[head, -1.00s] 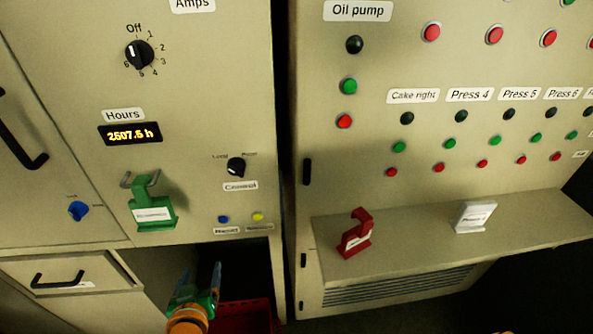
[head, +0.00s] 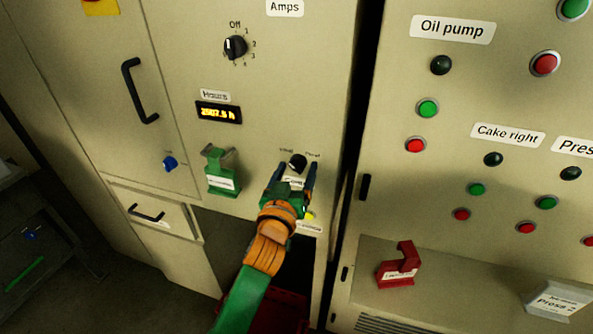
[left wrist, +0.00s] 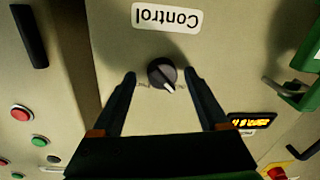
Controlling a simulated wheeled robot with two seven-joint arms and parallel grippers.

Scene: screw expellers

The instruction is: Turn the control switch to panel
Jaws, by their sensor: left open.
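The control switch is a round black knob (head: 298,163) on the beige cabinet, with small lettering at its upper left and upper right. It also shows in the left wrist view (left wrist: 162,72), where the picture is upside down beside the "Control" label (left wrist: 166,16). There its white pointer mark points to the lower right, which is the upper left on the panel. My left gripper (head: 297,172) is open, with one finger on each side of the knob. Gaps show between the fingers and the knob; I cannot tell the depth. My right gripper is out of view.
A green tag holder (head: 222,172) sticks out left of the switch. A yellow button (head: 308,216) is below, partly behind my gripper. A red holder (head: 398,268) stands on the ledge at right. The cabinet is open below the panel.

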